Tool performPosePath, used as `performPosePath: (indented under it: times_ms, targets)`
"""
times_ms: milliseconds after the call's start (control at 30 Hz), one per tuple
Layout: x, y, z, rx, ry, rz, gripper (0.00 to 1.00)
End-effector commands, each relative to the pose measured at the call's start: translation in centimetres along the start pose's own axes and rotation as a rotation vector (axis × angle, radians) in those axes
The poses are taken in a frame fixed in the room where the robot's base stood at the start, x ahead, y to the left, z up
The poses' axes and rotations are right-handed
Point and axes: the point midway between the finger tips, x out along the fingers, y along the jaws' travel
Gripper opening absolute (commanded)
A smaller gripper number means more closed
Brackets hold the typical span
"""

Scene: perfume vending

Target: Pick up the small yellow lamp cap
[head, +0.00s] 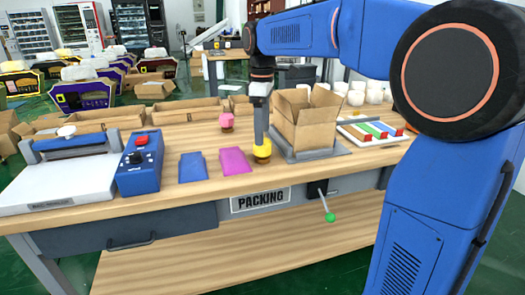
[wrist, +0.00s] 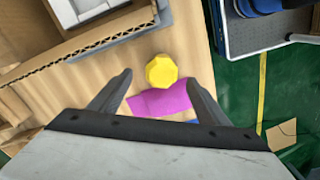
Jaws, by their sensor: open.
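The small yellow lamp cap (head: 262,152) stands on the wooden packing table in the head view, directly below my gripper (head: 262,138). In the wrist view the yellow cap (wrist: 161,70) shows as a rounded, faceted shape on the wood. My gripper (wrist: 158,82) is open in the wrist view, with one finger on each side. The cap lies between the lines of the two fingers, near the level of their tips. I cannot tell whether either finger touches it.
An open cardboard box (head: 305,122) stands just right of the cap. A magenta packet (head: 235,161) and a blue packet (head: 193,167) lie to its left. A pink-topped item (head: 226,121) stands behind. A blue control box (head: 141,162) is farther left. The table's front edge is close.

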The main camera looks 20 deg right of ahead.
Motion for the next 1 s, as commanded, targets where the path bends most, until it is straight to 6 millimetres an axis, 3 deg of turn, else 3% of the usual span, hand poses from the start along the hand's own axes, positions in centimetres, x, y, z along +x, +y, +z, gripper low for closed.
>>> performPosePath:
  times_ms: [500, 767, 967, 1000]
  targets:
    - [5.1, -0.3, 0.1, 0.0, -0.001, -0.001, 0.7]
    - [5.4, -0.2, 0.1, 0.0, 0.0, 0.0, 0.7]
    - [5.4, -0.2, 0.1, 0.0, 0.0, 0.0, 0.27]
    - [5.4, -0.2, 0.1, 0.0, 0.0, 0.0, 0.24]
